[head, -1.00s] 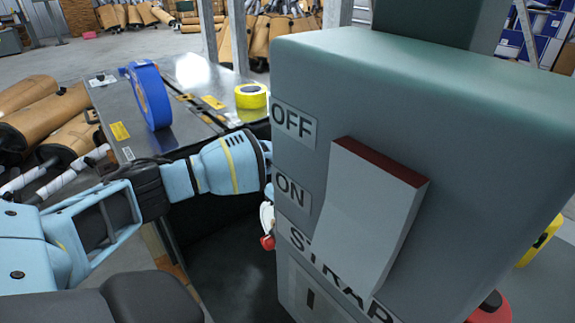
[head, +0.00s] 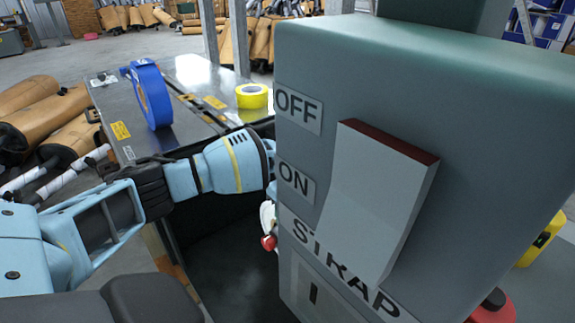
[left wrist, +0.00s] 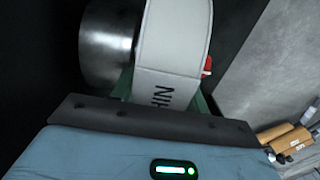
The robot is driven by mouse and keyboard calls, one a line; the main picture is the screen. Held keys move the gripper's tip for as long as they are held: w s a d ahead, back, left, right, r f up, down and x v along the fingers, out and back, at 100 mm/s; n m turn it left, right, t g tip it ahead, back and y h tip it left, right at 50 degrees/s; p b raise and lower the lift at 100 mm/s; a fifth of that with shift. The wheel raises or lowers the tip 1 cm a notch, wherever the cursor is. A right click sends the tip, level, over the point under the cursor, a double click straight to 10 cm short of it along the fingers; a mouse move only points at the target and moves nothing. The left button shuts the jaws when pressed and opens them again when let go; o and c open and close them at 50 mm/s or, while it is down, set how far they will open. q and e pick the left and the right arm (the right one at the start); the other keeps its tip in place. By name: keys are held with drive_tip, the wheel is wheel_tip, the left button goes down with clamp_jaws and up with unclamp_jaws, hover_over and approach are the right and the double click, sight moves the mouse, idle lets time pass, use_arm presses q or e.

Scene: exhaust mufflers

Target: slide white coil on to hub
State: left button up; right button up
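The white coil (left wrist: 172,45) fills the upper middle of the left wrist view, with dark lettering on its band. A shiny metal cylinder, seemingly the hub (left wrist: 106,42), is right beside it on the left. I cannot tell how far the coil overlaps the hub. A small white edge (head: 267,216), probably the coil, shows beside the switch box in the head view. My left gripper (left wrist: 150,118) is close to the coil; its fingertips are hidden, so its opening and any grip are unclear. In the head view the box hides its end. My right gripper is out of view.
A large grey-green switch box (head: 420,75) blocks the right half of the head view. A metal table (head: 205,75) behind my left arm carries a blue roll (head: 152,95) and a yellow roll (head: 252,95). Brown wrapped mufflers (head: 45,115) are heaped at left.

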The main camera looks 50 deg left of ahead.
use_arm(q)
drive_tip(key=o, duration=0.3)
drive_tip(key=shift+w+d+r+t, duration=0.15)
drive_tip(key=shift+w+r+t, duration=0.25)
drive_tip(key=shift+w, duration=0.4)
drive_tip(key=shift+o, duration=0.2)
drive_tip(key=shift+r, duration=0.55)
drive_tip(key=shift+o, duration=0.8)
drive_tip(key=shift+g, duration=0.3)
drive_tip(key=r, duration=0.2)
drive_tip(key=r+p, duration=0.1)
drive_tip(key=r, duration=0.1)
drive_tip(key=r+p, duration=0.1)
drive_tip(key=shift+s+d+r, duration=0.1)
drive_tip(key=shift+s+r, duration=0.25)
drive_tip(key=shift+r, duration=0.05)
drive_tip(key=shift+s+a+r, duration=0.1)
drive_tip(key=shift+a, duration=0.1)
drive_tip(key=shift+s, duration=0.1)
